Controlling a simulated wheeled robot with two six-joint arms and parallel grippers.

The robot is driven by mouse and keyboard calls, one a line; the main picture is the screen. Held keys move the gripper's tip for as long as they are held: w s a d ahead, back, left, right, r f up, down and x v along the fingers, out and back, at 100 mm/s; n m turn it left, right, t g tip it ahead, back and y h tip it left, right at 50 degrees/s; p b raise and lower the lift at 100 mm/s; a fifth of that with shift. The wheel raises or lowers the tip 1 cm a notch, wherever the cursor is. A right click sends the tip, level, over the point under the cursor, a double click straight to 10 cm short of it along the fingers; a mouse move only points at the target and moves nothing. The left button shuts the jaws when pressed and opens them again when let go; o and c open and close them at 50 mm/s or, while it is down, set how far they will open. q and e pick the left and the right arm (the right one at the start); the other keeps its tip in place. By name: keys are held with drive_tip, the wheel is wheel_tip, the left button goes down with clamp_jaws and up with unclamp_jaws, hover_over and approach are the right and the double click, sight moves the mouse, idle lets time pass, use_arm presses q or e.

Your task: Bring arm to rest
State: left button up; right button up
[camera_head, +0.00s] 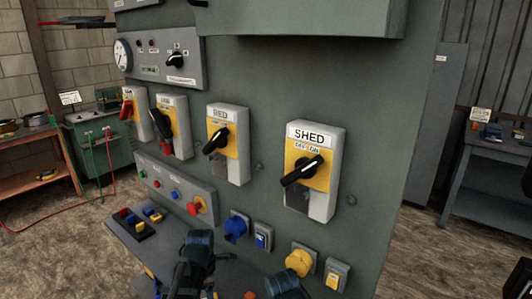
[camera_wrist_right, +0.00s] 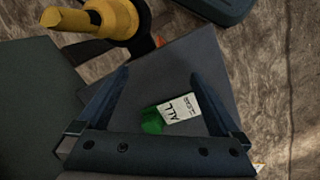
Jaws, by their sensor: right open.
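My right gripper (camera_wrist_right: 165,72) shows in the right wrist view with its two dark fingers spread apart and nothing held between them. Beyond and between the fingers, a green piece (camera_wrist_right: 152,121) with a white label (camera_wrist_right: 180,108) shows over a dark flat surface. I cannot tell its distance from the fingers. In the head view, dark blue-black arm parts (camera_head: 195,262) rise at the bottom centre before the control cabinet. I cannot make out a gripper on them. My left gripper is not seen clearly in either view.
A yellow cylindrical part (camera_wrist_right: 105,20) is near the right gripper's fingers. Benches stand left (camera_head: 40,178) and right (camera_head: 485,180); brown floor lies between.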

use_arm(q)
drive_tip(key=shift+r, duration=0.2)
use_arm(e)
drive_tip(key=shift+r, duration=0.2)
use_arm(q)
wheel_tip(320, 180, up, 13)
drive_tip(key=p, duration=1.4)
use_arm(e)
wheel_tip(320, 180, up, 13)
use_arm(q)
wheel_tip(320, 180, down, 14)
drive_tip(key=b, duration=1.4)
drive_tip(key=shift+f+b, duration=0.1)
drive_tip(key=shift+b, duration=0.3)
use_arm(e)
wheel_tip(320, 180, down, 14)
drive_tip(key=shift+f, duration=0.1)
use_arm(q)
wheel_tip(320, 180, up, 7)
drive_tip(key=p, duration=0.7)
use_arm(e)
wheel_tip(320, 180, up, 7)
